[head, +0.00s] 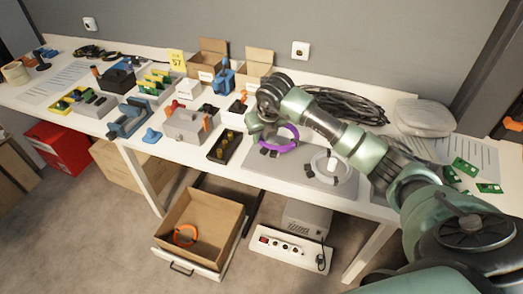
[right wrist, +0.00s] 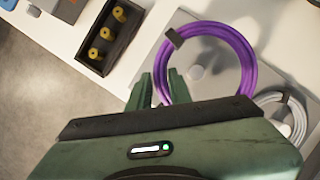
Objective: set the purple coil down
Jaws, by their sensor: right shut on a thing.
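The purple coil (head: 294,131) is a ring with dark ties, over the grey board (head: 262,166) near the table's front edge. I cannot tell whether the coil touches the board. A white coil (head: 349,176) lies on the board to the right. My left gripper is not in view.
A black tray with brass pieces (head: 213,155) stands just left of the board. A grey box (head: 185,125) is farther left. Black cables (head: 345,106) lie behind my right arm. Below, an open carton (head: 178,211) holds an orange coil (head: 185,243).

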